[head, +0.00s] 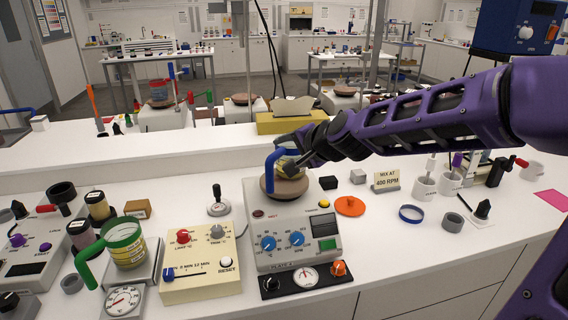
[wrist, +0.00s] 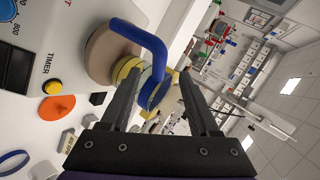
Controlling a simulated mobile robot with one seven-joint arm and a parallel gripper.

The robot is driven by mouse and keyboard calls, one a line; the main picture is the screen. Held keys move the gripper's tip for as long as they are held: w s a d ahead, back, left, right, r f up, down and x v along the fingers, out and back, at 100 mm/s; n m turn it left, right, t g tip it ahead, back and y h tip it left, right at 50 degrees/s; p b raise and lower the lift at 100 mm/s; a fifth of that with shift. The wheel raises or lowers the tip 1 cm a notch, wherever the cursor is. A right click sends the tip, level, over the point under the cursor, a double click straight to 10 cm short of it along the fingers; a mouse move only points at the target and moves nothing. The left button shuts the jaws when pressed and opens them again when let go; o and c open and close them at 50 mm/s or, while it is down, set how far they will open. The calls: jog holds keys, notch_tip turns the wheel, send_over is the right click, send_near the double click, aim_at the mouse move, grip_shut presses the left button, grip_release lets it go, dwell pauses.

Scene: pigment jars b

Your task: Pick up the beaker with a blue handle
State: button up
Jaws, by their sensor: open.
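The beaker with a blue handle (head: 270,168) stands on the round brown plate (head: 285,187) of a grey hot plate device. Its yellow-banded body is partly hidden by my gripper (head: 293,150), which reaches in from the right. In the wrist view the blue handle (wrist: 153,42) arches over the plate, and the beaker's blue rim (wrist: 152,100) shows between my fingers. My gripper (wrist: 160,75) is open, with the beaker's upper part and handle in the gap. I cannot tell whether either finger touches it.
A green-handled beaker (head: 124,240) stands on a scale at the left. A raised white ledge runs behind.

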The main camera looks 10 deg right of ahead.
aim_at(284, 162)
jog(key=shift+b+x, duration=1.2)
jog(key=shift+x, duration=3.4)
jog(key=shift+c, duration=0.4)
grip_shut()
